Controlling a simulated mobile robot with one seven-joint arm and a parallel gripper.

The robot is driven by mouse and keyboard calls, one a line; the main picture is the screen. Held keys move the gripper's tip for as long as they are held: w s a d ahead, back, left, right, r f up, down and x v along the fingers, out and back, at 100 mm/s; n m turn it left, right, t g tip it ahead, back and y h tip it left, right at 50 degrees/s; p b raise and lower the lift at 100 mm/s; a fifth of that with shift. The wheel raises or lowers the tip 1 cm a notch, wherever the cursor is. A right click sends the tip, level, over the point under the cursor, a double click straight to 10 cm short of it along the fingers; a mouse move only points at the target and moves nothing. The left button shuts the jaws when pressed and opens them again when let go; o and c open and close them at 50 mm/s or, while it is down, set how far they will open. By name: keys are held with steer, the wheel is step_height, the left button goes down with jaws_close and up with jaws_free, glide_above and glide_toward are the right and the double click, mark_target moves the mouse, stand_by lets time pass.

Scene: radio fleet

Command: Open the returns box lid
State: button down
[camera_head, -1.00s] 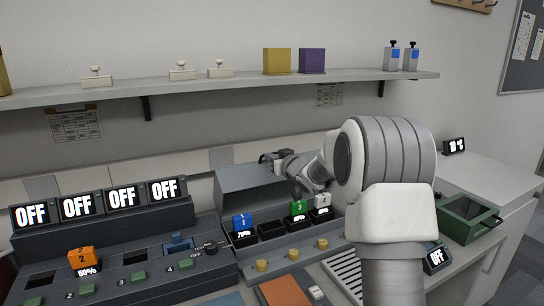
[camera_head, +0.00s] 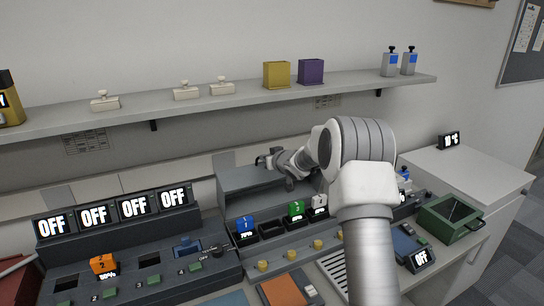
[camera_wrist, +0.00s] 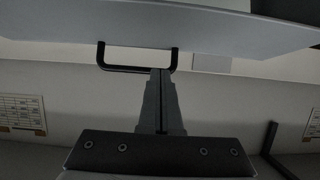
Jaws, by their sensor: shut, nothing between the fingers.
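A grey lid or panel (camera_head: 250,179) tops the grey box behind the battery row. No label shows, so I cannot tell for sure that it is the returns box. In the wrist view its pale panel (camera_wrist: 210,33) fills the top, with a black U-shaped handle (camera_wrist: 116,68) on its edge. My gripper (camera_head: 265,161) is at the far edge of this panel. Its fingers (camera_wrist: 160,74) are shut and empty, with the tips at the handle's bar; whether they touch it I cannot tell. My arm hides the right part of the box.
A green box (camera_head: 443,233) with a dark top stands at the right. Batteries, such as a blue one (camera_head: 244,225), sit in the front row. A shelf (camera_head: 220,100) with small items runs above. A red object (camera_head: 15,275) shows at lower left.

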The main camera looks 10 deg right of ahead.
mark_target(261, 164)
steer(key=shift+w+a+r+p, duration=0.15)
steer(key=shift+w+p, duration=0.4)
steer(key=shift+p, duration=0.5)
steer(key=shift+w+a+p, duration=0.1)
steer(key=shift+w+p, duration=0.4)
steer(key=shift+p, duration=0.5)
steer(key=shift+p+x, duration=0.55)
steer(key=shift+x, duration=0.4)
steer(key=shift+s+r, duration=0.1)
